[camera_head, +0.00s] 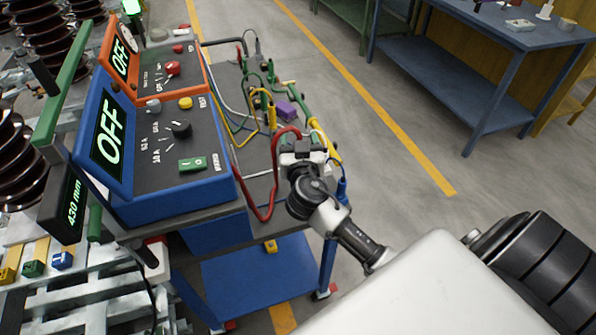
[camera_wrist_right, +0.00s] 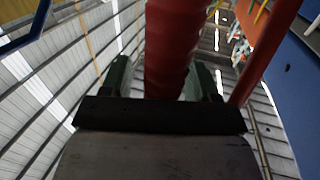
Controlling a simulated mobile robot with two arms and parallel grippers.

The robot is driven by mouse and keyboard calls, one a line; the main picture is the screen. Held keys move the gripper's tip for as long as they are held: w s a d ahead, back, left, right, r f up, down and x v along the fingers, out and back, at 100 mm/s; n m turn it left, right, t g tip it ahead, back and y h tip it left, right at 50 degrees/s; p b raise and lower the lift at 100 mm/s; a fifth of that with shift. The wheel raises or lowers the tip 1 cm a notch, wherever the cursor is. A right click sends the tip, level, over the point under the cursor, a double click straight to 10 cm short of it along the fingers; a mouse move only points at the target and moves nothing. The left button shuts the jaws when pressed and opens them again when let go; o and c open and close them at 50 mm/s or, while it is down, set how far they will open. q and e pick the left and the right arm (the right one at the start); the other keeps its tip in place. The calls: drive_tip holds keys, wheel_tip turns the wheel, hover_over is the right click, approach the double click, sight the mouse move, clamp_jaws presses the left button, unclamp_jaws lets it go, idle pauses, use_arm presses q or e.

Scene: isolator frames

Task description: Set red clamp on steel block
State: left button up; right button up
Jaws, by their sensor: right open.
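My right gripper (camera_head: 303,150) is at the right edge of the cart top, beside the cable clamps. In the right wrist view its two fingers (camera_wrist_right: 162,84) are apart, with a thick red part (camera_wrist_right: 168,45) between them, apparently the red clamp; contact cannot be told. In the head view the red clamp is mostly hidden by the gripper, and a red cable (camera_head: 268,200) loops up to it. I cannot make out the steel block with certainty. My left gripper is not in view.
A blue instrument (camera_head: 115,185) and an orange one (camera_head: 165,85), both showing OFF, fill the cart's left side. Green and yellow clamps (camera_head: 271,118) and a purple block (camera_head: 293,108) stand close by. A blue table (camera_head: 480,50) is at back right, with open floor between.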

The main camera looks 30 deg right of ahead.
clamp_jaws()
idle(0.3)
drive_tip(key=shift+r, duration=0.1)
wheel_tip(320, 180, up, 10)
idle(0.8)
